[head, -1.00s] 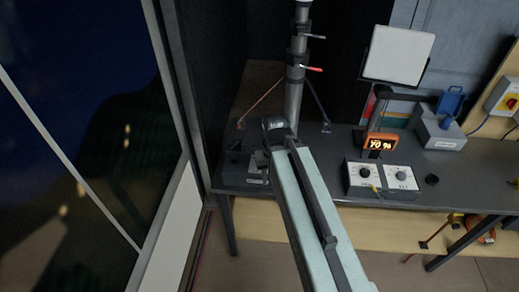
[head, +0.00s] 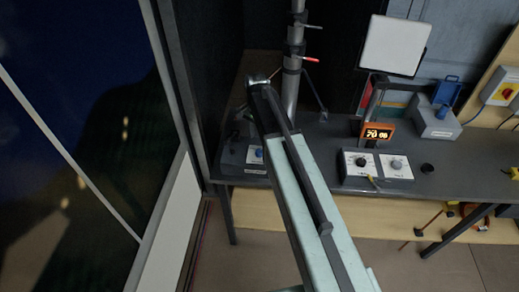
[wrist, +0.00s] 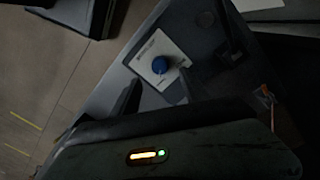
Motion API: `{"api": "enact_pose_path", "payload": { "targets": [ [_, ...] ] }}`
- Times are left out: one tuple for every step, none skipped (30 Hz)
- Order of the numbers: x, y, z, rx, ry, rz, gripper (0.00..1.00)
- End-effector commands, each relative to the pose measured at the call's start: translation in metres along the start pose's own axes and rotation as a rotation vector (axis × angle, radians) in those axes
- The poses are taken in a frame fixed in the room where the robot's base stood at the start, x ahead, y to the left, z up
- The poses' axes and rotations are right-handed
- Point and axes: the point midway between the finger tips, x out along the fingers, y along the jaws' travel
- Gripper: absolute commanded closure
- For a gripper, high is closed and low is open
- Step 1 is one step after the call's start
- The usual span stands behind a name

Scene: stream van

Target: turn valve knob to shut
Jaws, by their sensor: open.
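The valve knob is a round blue knob (wrist: 160,65) on a pale plate (wrist: 150,80) atop a grey box, in the upper middle of the wrist view. The head view shows the knob small (head: 259,153) at the left end of the bench, just left of my arm. My gripper (wrist: 158,93) is open, its two dark fingers pointing toward the knob from either side of the plate's near edge. It looks apart from the knob and empty. In the head view my arm hides most of the gripper.
The dark bench (head: 330,188) also carries a two-knob control box (head: 376,165), an orange-lit display (head: 377,131) and a grey box with a blue cover (head: 434,122). A metal mast (head: 291,85) with a red-handled lever stands behind my arm.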

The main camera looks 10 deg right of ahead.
Motion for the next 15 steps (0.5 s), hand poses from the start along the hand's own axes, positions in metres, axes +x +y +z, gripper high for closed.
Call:
{"api": "enact_pose_path", "payload": {
  "targets": [
    [0.009,0.000,0.000,0.000,0.000,0.000,0.46],
    [0.013,0.000,0.000,0.000,0.000,0.000,0.46],
    [0.018,0.000,0.000,-0.001,0.000,0.000,0.46],
    [0.023,0.000,0.000,-0.001,0.000,0.000,0.46],
    [0.029,0.000,0.000,-0.001,0.000,0.000,0.46],
    [0.036,0.000,0.000,-0.001,0.000,0.000,0.46],
    [0.042,0.000,0.000,-0.001,0.000,0.000,0.46],
    [0.048,0.000,0.000,-0.001,0.000,0.000,0.46],
    [0.055,0.000,0.000,-0.001,0.000,0.000,0.46],
    [0.060,0.000,0.000,-0.001,0.000,0.000,0.46],
    [0.065,0.000,0.000,-0.001,0.000,0.000,0.46],
    [0.070,0.000,0.000,-0.001,0.000,0.000,0.46],
    [0.073,0.000,0.000,-0.001,0.000,0.000,0.46],
    [0.075,0.000,0.000,-0.001,0.000,-0.001,0.46],
    [0.077,0.000,0.000,-0.001,0.000,-0.001,0.46]
  ]
}}
